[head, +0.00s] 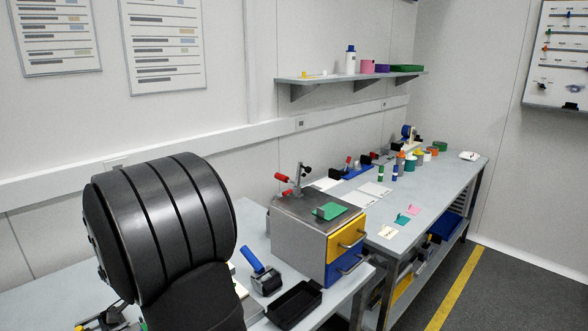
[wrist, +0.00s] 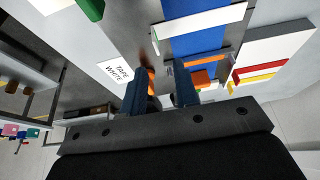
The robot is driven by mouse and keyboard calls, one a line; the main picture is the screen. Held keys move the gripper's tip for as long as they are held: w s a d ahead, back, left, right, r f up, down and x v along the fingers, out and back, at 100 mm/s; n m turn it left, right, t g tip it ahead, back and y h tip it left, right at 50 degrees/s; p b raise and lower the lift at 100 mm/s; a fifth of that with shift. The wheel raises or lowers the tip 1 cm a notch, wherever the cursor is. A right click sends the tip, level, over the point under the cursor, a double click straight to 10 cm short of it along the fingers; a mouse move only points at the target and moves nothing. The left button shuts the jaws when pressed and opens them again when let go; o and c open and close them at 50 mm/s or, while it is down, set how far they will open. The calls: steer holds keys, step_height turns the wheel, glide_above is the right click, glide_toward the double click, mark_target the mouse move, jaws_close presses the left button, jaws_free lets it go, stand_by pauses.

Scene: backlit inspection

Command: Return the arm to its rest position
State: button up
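My gripper (wrist: 161,88) shows in the wrist view, with its two dark fingers apart and a gap between them. I see nothing held in the gap. Some orange shows close behind the left finger, and I cannot tell what it belongs to. In the head view, a large black rounded link of my arm fills the left foreground. My gripper does not show in that view.
A metal cabinet (head: 288,228) with yellow (head: 347,240) and blue drawers stands right of my arm. A black tray (head: 293,305) and a blue-handled tool (head: 262,272) lie before it. A wall shelf (head: 345,77) hangs behind. A "TAPE WHITE" label (wrist: 116,72) shows near the fingers.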

step_height(320, 180, up, 4)
steer(key=shift+f, duration=0.1)
steer(key=w+d+r, duration=0.1)
steer(key=w+d, duration=0.2)
steer(key=w, duration=0.4)
steer(key=w+d+r, duration=0.1)
steer(key=w+d, duration=0.2)
steer(key=w, duration=0.3)
steer(key=shift+w+d, duration=0.35)
steer(key=shift+a, duration=0.1)
steer(key=c, duration=0.4)
steer(key=s+a+f+g+y, duration=0.1)
steer(key=s+a, duration=0.1)
steer(key=a, duration=0.2)
steer(key=s+a+f+g+y, duration=0.1)
steer(key=s+a, duration=0.1)
steer(key=a, duration=0.2)
steer(key=s+a+f+g+y, duration=0.1)
steer(key=s+a, duration=0.1)
steer(key=a, duration=0.2)
steer(key=shift+s+a+f, duration=0.1)
steer(key=shift+s+f, duration=0.05)
steer(key=shift+s, duration=0.25)
jaws_close()
steer(key=shift+a+f, duration=0.15)
steer(key=shift+f, duration=3.3)
